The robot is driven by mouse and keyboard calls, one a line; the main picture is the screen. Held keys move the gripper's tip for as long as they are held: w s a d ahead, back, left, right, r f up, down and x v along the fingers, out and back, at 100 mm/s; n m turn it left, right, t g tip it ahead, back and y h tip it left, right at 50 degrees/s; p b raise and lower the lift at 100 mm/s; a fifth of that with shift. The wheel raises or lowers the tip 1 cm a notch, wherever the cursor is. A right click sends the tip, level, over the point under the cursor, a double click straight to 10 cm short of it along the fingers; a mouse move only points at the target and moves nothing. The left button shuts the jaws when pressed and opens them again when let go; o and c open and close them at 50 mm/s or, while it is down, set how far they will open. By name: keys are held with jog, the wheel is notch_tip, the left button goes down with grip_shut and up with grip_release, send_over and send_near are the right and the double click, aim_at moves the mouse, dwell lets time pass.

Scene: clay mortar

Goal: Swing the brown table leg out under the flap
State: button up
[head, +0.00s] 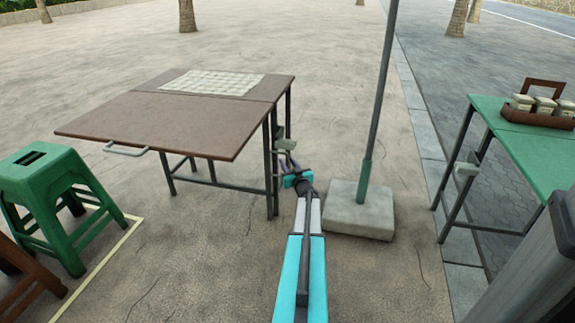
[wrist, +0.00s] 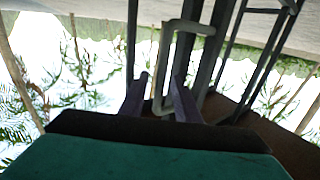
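The brown table (head: 200,105) stands at the left centre in the head view, its front flap (head: 165,125) level with the top. Dark legs stand close together under its right side, and I cannot tell for sure which one swings. A pale handle (head: 285,144) is on the leg frame there. My gripper (head: 288,163) is beside these legs, below the tabletop. In the wrist view my gripper (wrist: 160,95) has its two purple fingers apart, with the pale handle (wrist: 163,70) showing between them. I cannot tell whether either finger touches it.
A green stool (head: 45,190) is at the left, by a yellow floor line. A pole on a concrete base (head: 360,210) stands close right of my arm. A green table (head: 540,150) with a brown rack of jars is farther right.

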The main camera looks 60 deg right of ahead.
grip_shut()
jog(key=shift+s, duration=0.1)
